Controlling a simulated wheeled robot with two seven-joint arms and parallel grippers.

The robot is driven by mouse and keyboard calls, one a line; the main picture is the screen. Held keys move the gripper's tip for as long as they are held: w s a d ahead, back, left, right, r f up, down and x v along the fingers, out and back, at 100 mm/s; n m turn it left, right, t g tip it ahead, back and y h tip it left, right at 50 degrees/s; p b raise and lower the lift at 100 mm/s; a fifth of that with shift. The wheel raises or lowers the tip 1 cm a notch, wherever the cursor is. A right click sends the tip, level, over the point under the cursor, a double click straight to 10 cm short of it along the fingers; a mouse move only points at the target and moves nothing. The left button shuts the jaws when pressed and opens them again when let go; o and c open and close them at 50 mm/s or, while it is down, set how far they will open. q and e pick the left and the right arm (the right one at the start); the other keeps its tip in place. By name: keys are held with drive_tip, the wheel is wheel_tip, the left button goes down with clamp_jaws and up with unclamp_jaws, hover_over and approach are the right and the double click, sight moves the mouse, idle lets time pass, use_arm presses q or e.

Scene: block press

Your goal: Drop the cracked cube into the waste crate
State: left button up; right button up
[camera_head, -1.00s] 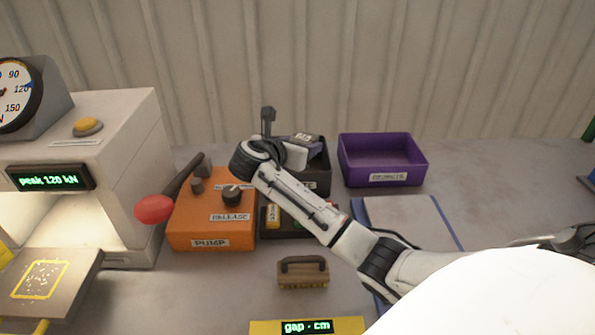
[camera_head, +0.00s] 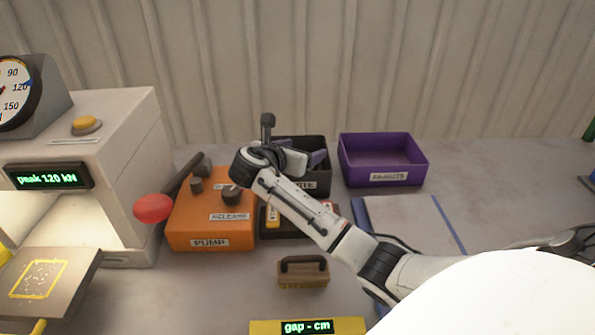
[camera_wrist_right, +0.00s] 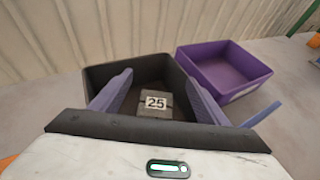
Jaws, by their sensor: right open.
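The cracked cube (camera_wrist_right: 155,103), grey with a white label reading 25, lies inside the dark waste crate (camera_wrist_right: 98,75) in the right wrist view. Any crack is too small to make out. The crate (camera_head: 322,180) also shows in the head view, its label partly covered by my right arm; the cube is hidden there. My right gripper (camera_head: 302,152) is over the crate. In the right wrist view the gripper (camera_wrist_right: 156,80) is open, its two purple-grey fingers apart with the cube visible between and below them, not gripped. My left gripper is not in view.
A purple crate (camera_head: 345,167) stands right of the waste crate. The orange pump box (camera_head: 190,229) with a red-knobbed lever (camera_head: 153,209) and the press (camera_head: 125,165) are left. A brush (camera_head: 303,273) lies in front. A grey pad with blue edges (camera_head: 405,215) is at right.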

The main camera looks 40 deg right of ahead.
drive_tip(key=v, duration=1)
drive_tip(key=shift+w+r, duration=0.1)
